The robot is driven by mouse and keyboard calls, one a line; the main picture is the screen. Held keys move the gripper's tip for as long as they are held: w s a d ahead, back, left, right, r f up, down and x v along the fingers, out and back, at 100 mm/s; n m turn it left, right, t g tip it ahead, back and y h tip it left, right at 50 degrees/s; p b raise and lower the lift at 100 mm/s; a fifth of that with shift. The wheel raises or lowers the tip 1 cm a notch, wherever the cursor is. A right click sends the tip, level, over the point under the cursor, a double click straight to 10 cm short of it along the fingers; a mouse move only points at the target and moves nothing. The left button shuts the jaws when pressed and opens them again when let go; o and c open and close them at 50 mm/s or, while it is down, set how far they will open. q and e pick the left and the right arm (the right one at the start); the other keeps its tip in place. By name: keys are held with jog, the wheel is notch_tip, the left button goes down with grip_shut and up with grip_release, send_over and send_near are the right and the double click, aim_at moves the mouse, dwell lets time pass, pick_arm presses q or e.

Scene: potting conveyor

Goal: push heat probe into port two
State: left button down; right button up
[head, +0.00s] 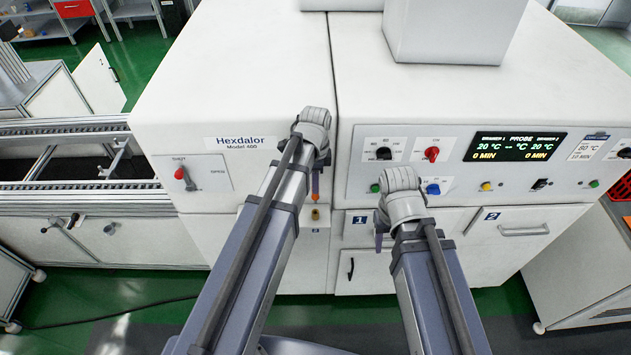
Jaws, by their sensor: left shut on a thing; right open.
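The white Hexdalor machine (255,100) fills the middle of the head view. My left gripper (315,168) is in front of its lower front, mostly hidden behind its own wrist. It is shut on a thin orange piece that looks like the heat probe (315,188), pointing down. A small brass port (315,213) shows just below the probe, with a small blue label (315,231) under it that looks like it carries a 2. I cannot tell whether probe and port touch. My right gripper (379,232) is open and points down before the door marked 1; its fingers are largely hidden.
The control panel display (514,147) reads 20 °C on both sides and dashes for the probe. A red shut/open lever (181,174) is at the left. Doors 1 and 2 (525,222) lie below the panel. A conveyor (75,190) runs left; a cabinet (580,270) stands right.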

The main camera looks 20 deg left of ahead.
aim_at(315, 197)
pick_arm(q)
jog(key=shift+f+b, duration=1.75)
jog(key=shift+f, duration=0.25)
jog(key=shift+f+b, duration=1.8)
jog(key=shift+f, duration=0.05)
jog(key=c, duration=0.7)
grip_release()
jog(key=shift+o, duration=0.2)
jog(key=shift+r, duration=0.15)
notch_tip(315, 197, up, 8)
jog(key=p, duration=0.8)
jog(key=shift+f, duration=0.2)
jog(key=s+d+f+n+b, duration=0.5)
jog(key=s+f+b, duration=0.2)
jog(key=f+b, duration=0.1)
jog(key=s+d+f+n+y+b, duration=0.1)
jog(key=s+d+f+n+b, duration=0.4)
jog(key=f+b, duration=0.4)
jog(key=shift+s+d+n, duration=0.25)
jog(key=shift+s+n, duration=0.25)
jog(key=shift+s, duration=0.7)
